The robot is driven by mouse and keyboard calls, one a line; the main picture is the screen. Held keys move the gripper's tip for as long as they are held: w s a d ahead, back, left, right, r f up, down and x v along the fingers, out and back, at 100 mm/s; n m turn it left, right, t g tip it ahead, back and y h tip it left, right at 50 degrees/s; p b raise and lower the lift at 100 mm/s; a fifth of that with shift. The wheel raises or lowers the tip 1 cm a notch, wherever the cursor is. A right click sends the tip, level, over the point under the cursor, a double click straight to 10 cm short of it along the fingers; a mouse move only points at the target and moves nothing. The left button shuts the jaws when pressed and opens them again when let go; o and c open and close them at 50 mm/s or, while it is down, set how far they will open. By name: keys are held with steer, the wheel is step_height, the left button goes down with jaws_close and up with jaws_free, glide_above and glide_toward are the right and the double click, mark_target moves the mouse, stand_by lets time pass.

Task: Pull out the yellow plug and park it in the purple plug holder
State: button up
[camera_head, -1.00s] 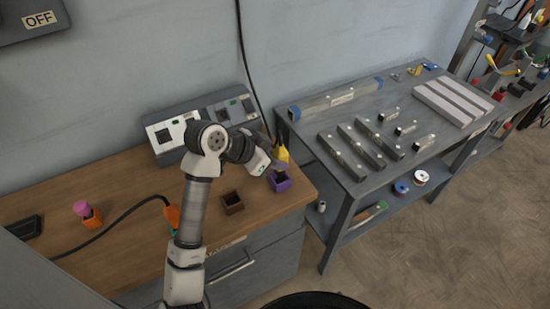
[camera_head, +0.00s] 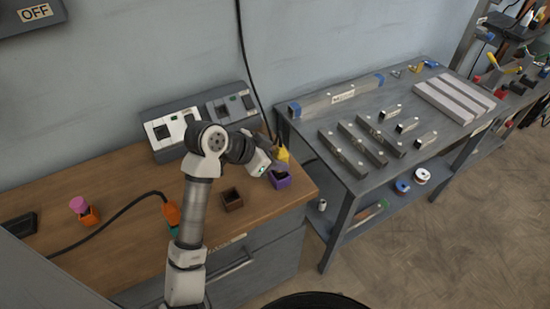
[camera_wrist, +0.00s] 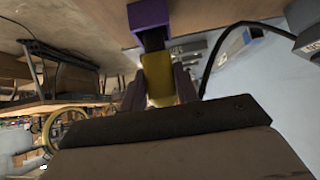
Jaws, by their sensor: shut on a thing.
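The yellow plug (camera_head: 282,154) is held upright near the right end of the wooden bench top. My gripper (camera_head: 277,163) is shut on it; in the wrist view the two fingers sit on either side of the yellow body (camera_wrist: 160,82). The purple plug holder (camera_head: 281,181) stands near the bench's right edge, just below and in front of the plug. In the wrist view the purple holder (camera_wrist: 149,15) lines up with the plug, with a dark part between them. I cannot tell whether the plug's tip is inside the holder.
A grey socket panel (camera_head: 205,116) is at the wall. A metal table (camera_head: 310,140) adjoins on the right.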

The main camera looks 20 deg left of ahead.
steer(key=shift+f+b, duration=1.05)
steer(key=shift+f, duration=0.2)
steer(key=o, duration=1.1)
steer(key=b+v, duration=0.1)
steer(key=v, duration=1.3)
steer(key=shift+b, duration=0.4)
